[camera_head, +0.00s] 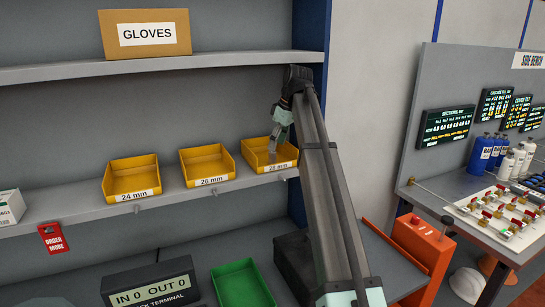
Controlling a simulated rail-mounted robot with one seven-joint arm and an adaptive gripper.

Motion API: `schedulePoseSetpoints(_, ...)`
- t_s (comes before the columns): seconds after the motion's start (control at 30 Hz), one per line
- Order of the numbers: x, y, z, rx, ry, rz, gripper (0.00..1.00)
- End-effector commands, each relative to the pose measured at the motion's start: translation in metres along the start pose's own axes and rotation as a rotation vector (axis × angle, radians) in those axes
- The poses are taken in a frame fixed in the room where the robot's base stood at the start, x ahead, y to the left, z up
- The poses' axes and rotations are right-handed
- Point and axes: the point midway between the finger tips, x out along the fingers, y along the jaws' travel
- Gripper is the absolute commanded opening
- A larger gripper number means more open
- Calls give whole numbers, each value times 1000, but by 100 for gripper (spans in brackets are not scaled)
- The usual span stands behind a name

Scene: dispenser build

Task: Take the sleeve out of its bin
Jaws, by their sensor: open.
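Three yellow bins stand in a row on the grey shelf: the 24 mm bin (112,184), the 26 mm bin (191,171) and a right bin (255,160) whose small label looks like 28 mm. My gripper (272,147) points down into the right bin from above, with its fingertips at or below the bin's rim. It is open. I cannot make out a sleeve in any bin; the gripper hides part of the right bin's inside.
A green tray (243,284) and a pick terminal (150,284) stand below the shelf. The upper shelf (150,66) carries a gloves box (145,34). A side bench is far right.

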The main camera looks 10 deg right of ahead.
Motion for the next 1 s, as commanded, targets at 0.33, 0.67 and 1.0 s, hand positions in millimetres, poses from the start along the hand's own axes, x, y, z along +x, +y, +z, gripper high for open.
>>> schedulePoseSetpoints(0.33,43,-1,-4,1,-1,-1,58)
schedulePoseSetpoints(0.67,51,0,-4,0,0,1,51)
schedulePoseSetpoints(1.0,51,0,-4,0,0,0,0)
